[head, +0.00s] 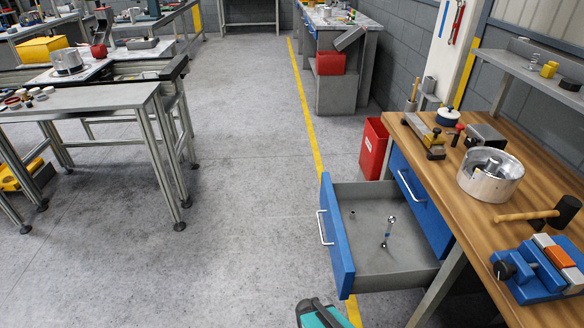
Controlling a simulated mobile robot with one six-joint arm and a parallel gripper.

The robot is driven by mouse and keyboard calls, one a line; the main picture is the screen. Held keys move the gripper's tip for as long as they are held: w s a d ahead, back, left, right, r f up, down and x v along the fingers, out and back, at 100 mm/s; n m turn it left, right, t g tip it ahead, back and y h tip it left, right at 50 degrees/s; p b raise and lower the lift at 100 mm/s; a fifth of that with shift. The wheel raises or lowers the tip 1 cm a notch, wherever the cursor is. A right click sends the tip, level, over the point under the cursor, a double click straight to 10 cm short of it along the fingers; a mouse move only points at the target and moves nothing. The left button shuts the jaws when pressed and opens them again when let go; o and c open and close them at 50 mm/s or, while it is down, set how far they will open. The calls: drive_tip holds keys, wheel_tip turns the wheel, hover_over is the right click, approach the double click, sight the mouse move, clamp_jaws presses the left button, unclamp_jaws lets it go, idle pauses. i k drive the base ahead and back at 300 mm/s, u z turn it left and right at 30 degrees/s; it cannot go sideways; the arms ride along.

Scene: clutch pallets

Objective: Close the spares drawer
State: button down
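A drawer with a blue front (337,240) and a grey tray (375,262) is pulled well out from under the wooden workbench (470,195). Its silver handle (323,228) is on the left face of the front. A silver, spanner-like tool (388,232) and a small dark part (352,213) are inside. Another blue drawer front (418,200) with a silver handle sits flush under the bench. I cannot read any label saying which drawer holds spares.
A red bin (374,148) stands on the floor behind the open drawer. A teal and dark object (318,316) shows at the bottom edge, close to the drawer front. Open floor (250,220) lies left of the drawer, up to a grey table (90,98).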

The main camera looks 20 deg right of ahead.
sight(360, 265)
drive_tip(key=u, duration=0.5)
drive_tip(key=i, duration=0.65)
drive_tip(key=u, duration=0.6)
drive_tip(key=i, duration=0.6)
drive_tip(key=u, duration=0.2)
